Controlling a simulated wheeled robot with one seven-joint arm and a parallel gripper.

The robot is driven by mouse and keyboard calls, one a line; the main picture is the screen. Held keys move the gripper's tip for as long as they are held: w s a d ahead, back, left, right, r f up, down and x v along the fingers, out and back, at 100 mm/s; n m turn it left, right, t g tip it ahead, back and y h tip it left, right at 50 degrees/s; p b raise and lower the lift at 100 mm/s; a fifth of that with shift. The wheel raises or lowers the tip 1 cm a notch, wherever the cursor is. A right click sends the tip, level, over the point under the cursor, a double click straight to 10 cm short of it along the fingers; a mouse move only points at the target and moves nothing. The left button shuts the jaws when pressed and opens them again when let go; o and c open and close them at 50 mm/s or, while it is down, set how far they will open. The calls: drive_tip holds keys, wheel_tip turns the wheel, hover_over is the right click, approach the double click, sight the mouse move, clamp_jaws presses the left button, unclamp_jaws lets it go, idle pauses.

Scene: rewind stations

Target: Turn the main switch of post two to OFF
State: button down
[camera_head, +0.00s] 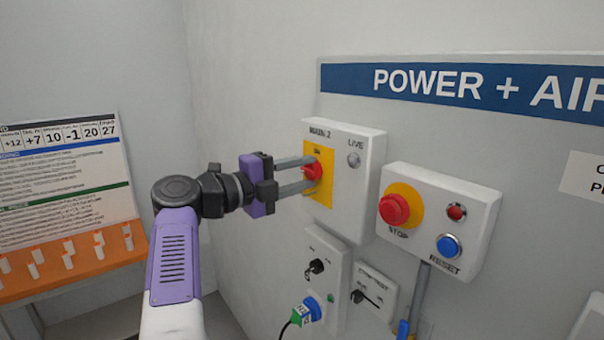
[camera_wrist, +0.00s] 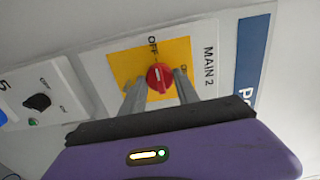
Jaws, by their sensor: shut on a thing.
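The main switch is a red rotary knob (camera_head: 314,172) on a yellow plate (camera_head: 322,197), set in a white box labelled MAIN 2 (camera_head: 347,190). My gripper (camera_head: 309,172) reaches it from the left, with one finger above and one below the knob. In the wrist view the fingers lie on either side of the red knob (camera_wrist: 160,78), shut on it. The OFF label (camera_wrist: 153,45) is clear there; the ON label is partly hidden by a finger. The LIVE lamp (camera_head: 354,160) looks grey.
A box with a red STOP button (camera_head: 394,209) and blue RESET button (camera_head: 448,246) is close on the right. Below are a plate with a small black knob (camera_head: 317,267) and a blue connector (camera_head: 313,308). An orange rack (camera_head: 70,265) stands at left.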

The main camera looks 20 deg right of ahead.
drive_tip(key=c, duration=0.9)
unclamp_jaws()
drive_tip(key=shift+c, duration=0.2)
drive_tip(key=shift+o, duration=0.2)
drive_tip(key=shift+f, duration=0.1)
